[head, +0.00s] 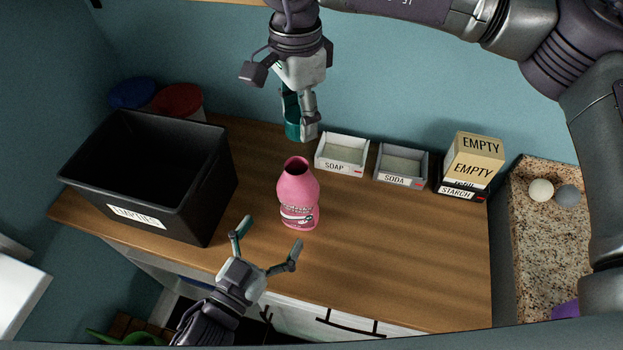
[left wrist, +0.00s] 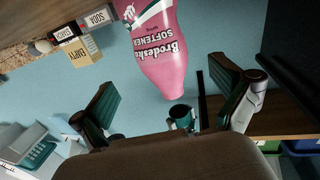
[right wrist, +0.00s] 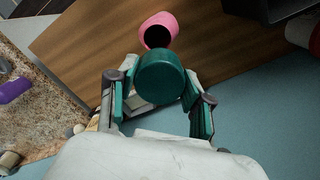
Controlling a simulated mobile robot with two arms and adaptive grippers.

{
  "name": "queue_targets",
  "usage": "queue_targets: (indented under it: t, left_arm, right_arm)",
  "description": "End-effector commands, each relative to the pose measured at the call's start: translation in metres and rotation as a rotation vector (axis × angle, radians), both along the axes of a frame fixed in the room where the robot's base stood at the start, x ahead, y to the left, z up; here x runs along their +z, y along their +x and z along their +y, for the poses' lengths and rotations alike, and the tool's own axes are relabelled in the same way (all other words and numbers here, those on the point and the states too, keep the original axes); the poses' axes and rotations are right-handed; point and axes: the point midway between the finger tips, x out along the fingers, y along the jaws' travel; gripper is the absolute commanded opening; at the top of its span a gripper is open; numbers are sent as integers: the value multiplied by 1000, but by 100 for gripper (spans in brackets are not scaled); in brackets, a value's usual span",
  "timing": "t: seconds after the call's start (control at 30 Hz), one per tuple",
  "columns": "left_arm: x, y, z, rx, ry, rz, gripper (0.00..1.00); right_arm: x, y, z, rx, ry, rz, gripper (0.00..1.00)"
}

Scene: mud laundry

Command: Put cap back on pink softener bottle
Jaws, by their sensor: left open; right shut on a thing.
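The pink softener bottle (head: 298,195) stands upright and uncapped on the wooden counter, its dark mouth facing up. It shows upside down in the left wrist view (left wrist: 158,50) and at the top of the right wrist view (right wrist: 158,22). My right gripper (head: 299,118) is shut on the teal cap (head: 291,128), held in the air behind the bottle, apart from its mouth. The cap (right wrist: 160,78) fills the space between the fingers in the right wrist view. My left gripper (head: 268,238) is open and empty at the counter's front edge, in front of the bottle.
A black bin (head: 190,185) stands left of the bottle, with blue (head: 133,92) and red (head: 178,99) lidded tubs behind it. The soap tray (head: 342,155), soda tray (head: 402,165) and starch boxes (head: 470,165) line the back right. The counter right of the bottle is clear.

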Motion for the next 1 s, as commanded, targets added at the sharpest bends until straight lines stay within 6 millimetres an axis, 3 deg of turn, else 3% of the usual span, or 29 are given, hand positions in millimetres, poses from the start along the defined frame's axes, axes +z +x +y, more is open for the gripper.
queue_targets:
  t: [0.43, 1.0]
  left_arm:
    - [0, 8, -4, 0, -1, -2, 100]
    - [-1, 92, -51, 1, 0, 0, 100]
  right_arm:
    - [0, 0, 0, 3, 1, -1, 40]
    - [0, 0, 0, 3, 1, -1, 40]
